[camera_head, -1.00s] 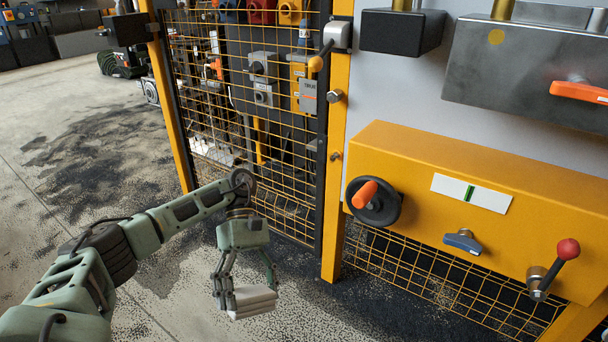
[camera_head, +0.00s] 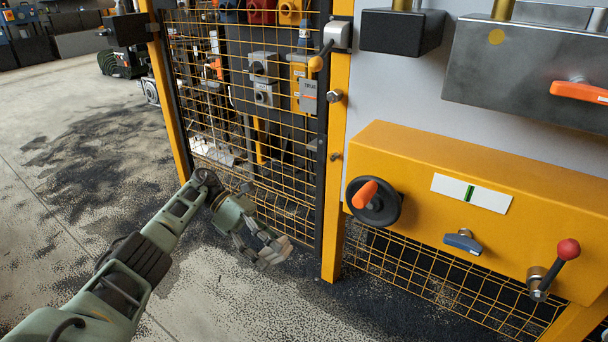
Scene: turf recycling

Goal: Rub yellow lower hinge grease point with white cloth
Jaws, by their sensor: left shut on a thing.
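My left gripper (camera_head: 268,247) is low in front of the mesh gate, left of the yellow post. The cloth appears clear of the post and partly hidden by the fingers. I cannot make out for certain which part is the yellow lower hinge grease point. The yellow post (camera_head: 333,232) carries a small bolt-like fitting (camera_head: 335,156) partway up and a larger one (camera_head: 335,96) above it. My right gripper is not in view.
A yellow panel (camera_head: 420,150) with an orange-handled black handwheel (camera_head: 373,201), a blue knob (camera_head: 463,241) and a red-ball lever (camera_head: 553,268) juts out at right. The yellow mesh gate (camera_head: 285,150) stands behind my gripper. Open floor (camera_head: 60,230) lies to the left.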

